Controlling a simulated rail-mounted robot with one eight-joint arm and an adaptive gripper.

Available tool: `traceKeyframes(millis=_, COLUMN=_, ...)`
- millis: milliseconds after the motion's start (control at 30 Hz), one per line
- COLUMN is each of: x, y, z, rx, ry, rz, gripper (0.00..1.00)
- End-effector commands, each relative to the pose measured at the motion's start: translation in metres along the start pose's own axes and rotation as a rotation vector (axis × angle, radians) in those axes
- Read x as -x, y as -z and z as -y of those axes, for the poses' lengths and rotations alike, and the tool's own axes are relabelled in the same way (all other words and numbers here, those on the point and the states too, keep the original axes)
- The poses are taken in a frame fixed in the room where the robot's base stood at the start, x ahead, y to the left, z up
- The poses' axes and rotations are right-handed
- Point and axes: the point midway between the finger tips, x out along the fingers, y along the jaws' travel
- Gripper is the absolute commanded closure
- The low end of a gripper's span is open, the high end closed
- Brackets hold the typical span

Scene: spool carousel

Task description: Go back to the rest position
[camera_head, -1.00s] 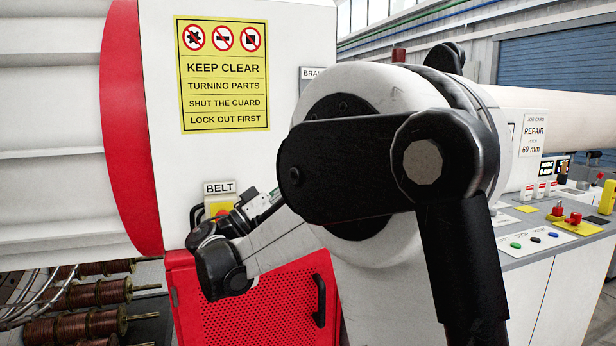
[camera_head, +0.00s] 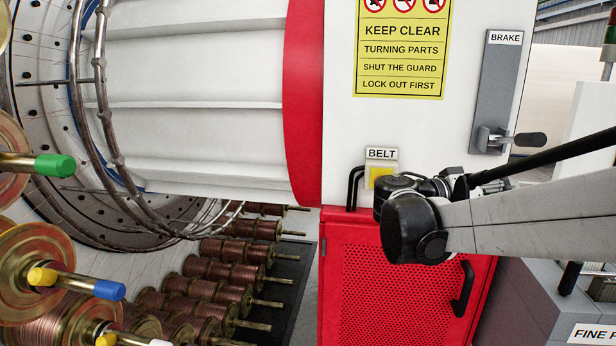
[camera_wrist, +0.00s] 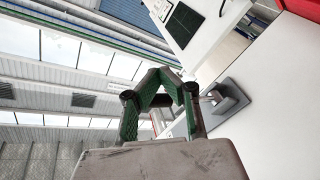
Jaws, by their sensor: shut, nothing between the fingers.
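My gripper shows in the wrist view (camera_wrist: 170,84) with its green-sided dark fingers drawn together and nothing held between them. It points past the grey brake bracket, and the two are apart or overlap only in the picture; I cannot tell the distance. In the head view my white arm reaches in from the right, its black wrist joint in front of the white panel and red guard. The fingers are mostly hidden there behind my wrist.
The brake lever (camera_head: 515,139) is on the white panel, right of the yellow sign (camera_head: 402,50). Copper spools (camera_head: 215,270) lie lower left. Coloured-tipped spindles (camera_head: 55,168) stand at the far left.

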Motion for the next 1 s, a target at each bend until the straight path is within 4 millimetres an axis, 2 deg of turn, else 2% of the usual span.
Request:
traceKeyframes(millis=33, x=-0.001, y=-0.016, z=-0.003, rx=0.033, ry=0.062, rz=0.041, gripper=1.00)
traceKeyframes(millis=167, x=0.005, y=-0.056, z=-0.002, rx=0.115, ry=0.239, rz=0.138, gripper=1.00)
traceKeyframes(millis=367, x=0.032, y=-0.117, z=0.001, rx=0.205, ry=0.525, rz=0.250, gripper=1.00)
traceKeyframes(millis=567, x=0.079, y=-0.172, z=0.003, rx=0.244, ry=0.819, rz=0.317, gripper=1.00)
traceKeyframes(millis=700, x=0.118, y=-0.205, z=0.003, rx=0.241, ry=1.020, rz=0.338, gripper=1.00)
traceKeyframes(millis=900, x=0.176, y=-0.240, z=0.000, rx=0.189, ry=1.284, rz=0.335, gripper=1.00)
traceKeyframes(millis=1000, x=0.199, y=-0.249, z=-0.002, rx=0.154, ry=1.380, rz=0.324, gripper=1.00)
